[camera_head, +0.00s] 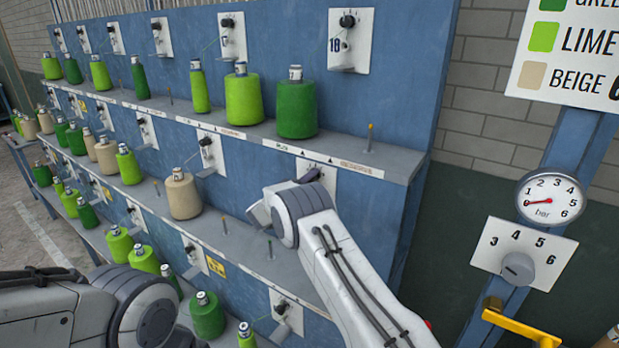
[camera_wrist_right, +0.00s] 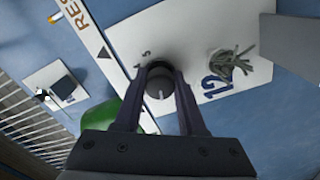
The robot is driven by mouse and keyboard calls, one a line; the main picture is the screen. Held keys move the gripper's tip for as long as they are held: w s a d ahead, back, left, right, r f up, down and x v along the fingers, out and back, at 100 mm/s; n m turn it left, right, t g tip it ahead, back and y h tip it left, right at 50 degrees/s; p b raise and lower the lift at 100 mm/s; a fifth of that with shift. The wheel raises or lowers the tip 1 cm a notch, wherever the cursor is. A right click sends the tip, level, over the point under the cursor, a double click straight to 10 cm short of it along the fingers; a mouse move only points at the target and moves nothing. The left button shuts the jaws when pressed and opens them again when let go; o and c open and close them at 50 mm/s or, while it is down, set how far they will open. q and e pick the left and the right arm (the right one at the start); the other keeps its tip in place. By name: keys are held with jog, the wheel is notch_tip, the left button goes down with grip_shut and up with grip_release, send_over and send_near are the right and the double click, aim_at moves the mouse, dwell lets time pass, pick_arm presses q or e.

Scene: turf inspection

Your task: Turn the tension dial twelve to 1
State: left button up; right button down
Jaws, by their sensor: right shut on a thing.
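The tension dial twelve (camera_wrist_right: 159,86) is a dark round knob on a white plate (camera_wrist_right: 205,45) marked 12 in the right wrist view. My right gripper (camera_wrist_right: 161,72) is shut on this dial, one finger on each side of it. In the head view the plate (camera_head: 322,185) shows on the middle row of the blue rack, with my right gripper (camera_head: 311,176) in front of it. The dial's pointer and most scale marks are hidden or too small to read. My left arm shows at the lower left of the head view, but its gripper is out of sight.
The blue rack (camera_head: 415,110) has shelves of green, lime and beige yarn cones, such as a dark green cone (camera_head: 296,108). Dial plate 18 (camera_head: 350,40) is above. At right are a pressure gauge (camera_head: 550,198), a regulator knob (camera_head: 518,268) and a yellow handle (camera_head: 522,326).

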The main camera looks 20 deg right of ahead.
jog(key=shift+f+n, duration=0.15)
jog(key=shift+n, duration=0.25)
jog(key=shift+c, duration=2.4)
grip_release()
jog(key=shift+a, duration=0.1)
jog(key=b+v, duration=0.4)
jog(key=v, duration=0.6)
jog(key=shift+s, duration=0.25)
jog(key=shift+a, duration=0.1)
